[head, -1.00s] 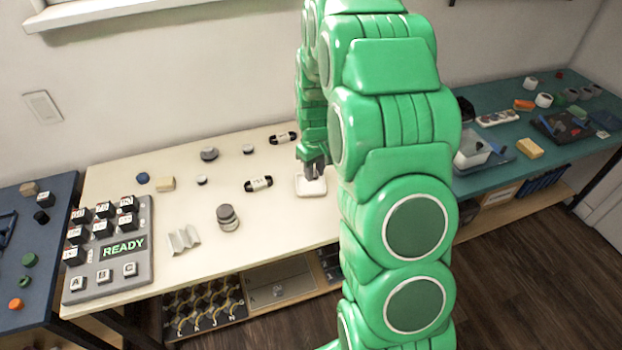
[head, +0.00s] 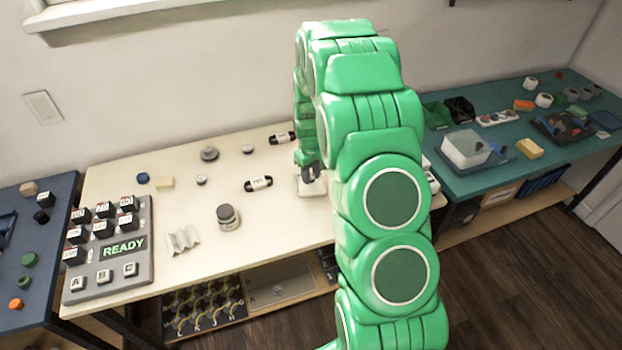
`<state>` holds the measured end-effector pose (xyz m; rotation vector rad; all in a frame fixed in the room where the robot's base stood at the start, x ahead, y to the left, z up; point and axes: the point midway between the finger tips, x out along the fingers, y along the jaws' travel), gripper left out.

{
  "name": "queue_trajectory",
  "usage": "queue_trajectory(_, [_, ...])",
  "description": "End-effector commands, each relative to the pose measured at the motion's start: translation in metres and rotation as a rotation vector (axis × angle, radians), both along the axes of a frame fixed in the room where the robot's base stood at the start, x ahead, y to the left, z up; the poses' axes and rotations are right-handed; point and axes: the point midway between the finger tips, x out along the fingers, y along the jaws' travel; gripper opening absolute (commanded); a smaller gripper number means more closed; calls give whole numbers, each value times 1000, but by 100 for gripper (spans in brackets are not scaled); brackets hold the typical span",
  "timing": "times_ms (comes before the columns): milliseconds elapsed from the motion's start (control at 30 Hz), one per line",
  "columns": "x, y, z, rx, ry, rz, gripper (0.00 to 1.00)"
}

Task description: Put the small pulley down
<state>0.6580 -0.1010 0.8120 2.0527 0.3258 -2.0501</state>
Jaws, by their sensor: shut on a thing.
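My gripper (head: 312,173), dark and small in this view, is at the right part of the cream table, just over a white square tray (head: 312,190). Its jaws are shut, with the small pulley between them. The pulley itself is too small and too hidden by the fingers to make out. I cannot tell whether it touches the tray. My green arm hides the table's right end.
Round grey parts (head: 209,154), a grey stack (head: 228,217), black white-labelled parts (head: 258,184) and a folded white piece (head: 184,240) lie on the cream table (head: 285,225). A teal bench (head: 480,180) is at right.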

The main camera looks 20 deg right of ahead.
Motion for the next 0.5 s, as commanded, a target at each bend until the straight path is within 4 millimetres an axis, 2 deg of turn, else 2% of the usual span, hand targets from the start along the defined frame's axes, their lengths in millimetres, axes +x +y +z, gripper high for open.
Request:
queue_trajectory(167, [0, 0, -20, 0, 0, 0, 2])
queue_trajectory(500, [-1, 0, -23, 0, 1, 0, 2])
